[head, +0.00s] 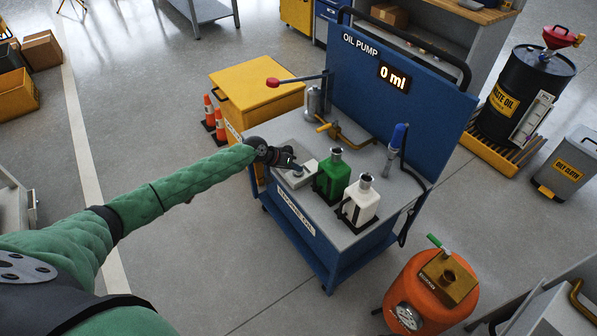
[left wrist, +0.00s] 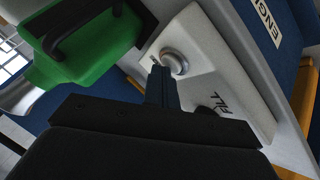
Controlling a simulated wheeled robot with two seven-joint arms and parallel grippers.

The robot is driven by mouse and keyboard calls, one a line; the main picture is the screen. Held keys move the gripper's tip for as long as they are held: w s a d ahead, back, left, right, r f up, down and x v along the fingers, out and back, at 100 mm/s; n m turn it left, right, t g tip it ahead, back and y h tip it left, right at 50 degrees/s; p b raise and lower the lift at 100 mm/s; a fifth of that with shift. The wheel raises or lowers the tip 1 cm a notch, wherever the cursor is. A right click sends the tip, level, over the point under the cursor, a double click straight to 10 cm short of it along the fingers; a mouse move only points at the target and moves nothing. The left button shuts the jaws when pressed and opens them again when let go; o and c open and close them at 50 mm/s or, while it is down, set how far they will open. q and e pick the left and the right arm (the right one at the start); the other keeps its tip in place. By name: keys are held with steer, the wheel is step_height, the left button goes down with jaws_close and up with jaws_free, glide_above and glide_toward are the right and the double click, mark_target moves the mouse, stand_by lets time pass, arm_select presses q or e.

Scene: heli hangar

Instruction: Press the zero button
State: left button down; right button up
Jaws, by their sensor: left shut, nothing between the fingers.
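A small light-grey button box (head: 300,176) sits on top of the blue oil pump cart, left of the green bottle. In the left wrist view the box (left wrist: 204,45) shows a round silver button (left wrist: 176,62) and the word FILL. No label naming a zero button can be read. My left gripper (head: 293,165) is shut and empty over the box. In the left wrist view its fingertips (left wrist: 161,73) are right beside the silver button; I cannot tell whether they touch it. The display (head: 394,77) reads 0 ml. My right gripper is not in view.
A green bottle (head: 332,177) and a white bottle (head: 360,202) stand in black holders close to the box. Behind are a red-knobbed lever (head: 273,82), a brass spout (head: 345,134) and a blue-handled nozzle (head: 396,145). An orange tank (head: 424,292) stands right of the cart.

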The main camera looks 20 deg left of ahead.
mark_target(295, 173)
arm_select(q)
steer(key=shift+r+p, duration=0.5)
steer(key=shift+r, duration=0.3)
steer(key=shift+r, duration=0.1)
steer(key=shift+r+p, duration=1.65)
steer(key=shift+r, duration=0.8)
steer(key=shift+a+f, duration=0.1)
